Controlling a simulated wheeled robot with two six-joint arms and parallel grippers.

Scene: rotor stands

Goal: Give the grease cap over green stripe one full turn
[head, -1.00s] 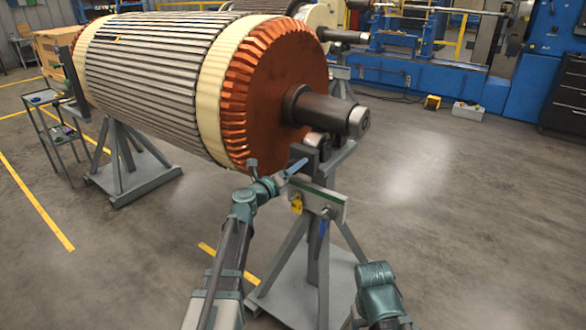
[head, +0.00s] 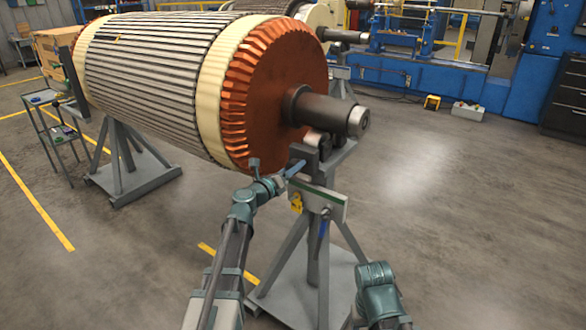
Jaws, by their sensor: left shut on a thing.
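A pale plate (head: 330,205) is fixed to the front of the grey rotor stand (head: 318,262), just below the shaft bearing. A small green patch shows near its left end. My left gripper (head: 294,169) is at the upper left of this plate, beside the stand head. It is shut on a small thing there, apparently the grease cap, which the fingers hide. A yellow tag (head: 297,203) and a blue handle (head: 323,228) hang by the plate. My right arm shows at the lower right, but I see no fingers of its gripper.
The large rotor (head: 160,75) with copper end and steel shaft (head: 330,112) lies on the stands, close above my left gripper. A tool cart (head: 55,130) stands at the left. Blue machinery (head: 410,75) is at the back. The floor to the right is clear.

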